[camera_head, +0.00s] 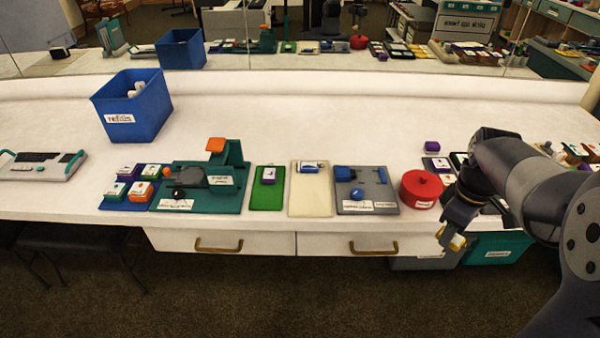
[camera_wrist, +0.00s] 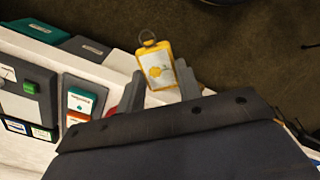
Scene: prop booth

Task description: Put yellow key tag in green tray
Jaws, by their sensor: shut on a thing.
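The yellow key tag (camera_wrist: 157,68) has a white face with a yellow mark and a metal ring at its far end. My gripper (camera_wrist: 160,84) is shut on it, with a finger at each side. In the head view, my gripper (camera_head: 455,241) holds the tag (camera_head: 457,243) low at the right, in front of the table's front edge. A flat green tray (camera_head: 260,203) lies on the table, well left of my gripper. A small blue-purple and white item (camera_head: 269,175) lies on it.
A teal bin (camera_head: 510,241) and a grey bin (camera_head: 420,262) stand below the table edge near my gripper. A red round pot (camera_head: 421,187), a grey tray (camera_head: 352,206) and a cream tray (camera_head: 310,205) lie between my gripper and the green tray. The table behind the trays is mostly clear.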

